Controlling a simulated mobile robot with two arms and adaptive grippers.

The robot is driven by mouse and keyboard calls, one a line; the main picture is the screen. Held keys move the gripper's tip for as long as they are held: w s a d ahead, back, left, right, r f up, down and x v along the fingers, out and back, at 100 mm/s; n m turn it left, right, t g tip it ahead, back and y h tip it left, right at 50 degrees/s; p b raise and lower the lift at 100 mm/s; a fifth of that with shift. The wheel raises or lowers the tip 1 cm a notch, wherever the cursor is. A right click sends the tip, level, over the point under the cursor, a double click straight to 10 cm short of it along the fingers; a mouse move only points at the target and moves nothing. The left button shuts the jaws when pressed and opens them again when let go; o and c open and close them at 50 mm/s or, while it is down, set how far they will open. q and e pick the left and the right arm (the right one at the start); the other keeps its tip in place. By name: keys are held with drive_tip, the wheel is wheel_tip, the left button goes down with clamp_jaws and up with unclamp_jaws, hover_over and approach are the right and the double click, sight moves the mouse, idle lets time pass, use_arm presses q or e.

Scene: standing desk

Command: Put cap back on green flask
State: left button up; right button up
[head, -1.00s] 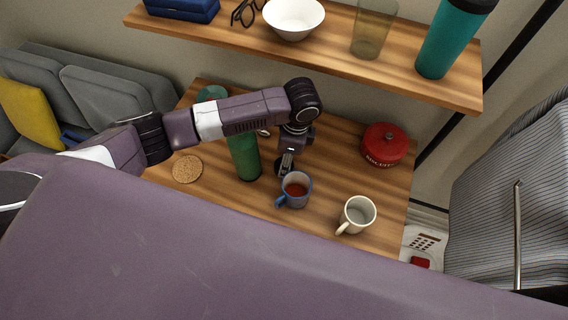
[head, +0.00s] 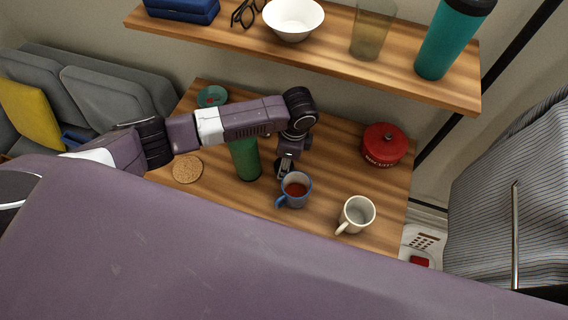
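The green flask (head: 245,160) stands upright on the wooden desk in the head view. My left forearm crosses in front of its upper part, so its top is hidden. My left gripper (head: 285,169) points down at the desk, to the right of the flask and just behind the blue mug. A dark round thing (head: 279,164), perhaps the flask's cap, shows at its fingertips. The fingers are small and partly merged with this dark shape, so I cannot tell if they grip it. My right gripper is not in view.
A blue mug (head: 296,188) with reddish liquid stands close in front of the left gripper. A white mug (head: 357,215), red pot (head: 384,145), cork coaster (head: 187,169) and green bowl (head: 212,96) are also on the desk (head: 335,165). A wooden shelf (head: 330,52) overhangs the back.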

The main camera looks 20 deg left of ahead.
use_arm(q)
wheel_tip(320, 180, up, 10)
drive_tip(key=b, duration=0.1)
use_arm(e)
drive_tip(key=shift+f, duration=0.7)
use_arm(q)
drive_tip(key=shift+r, duration=0.1)
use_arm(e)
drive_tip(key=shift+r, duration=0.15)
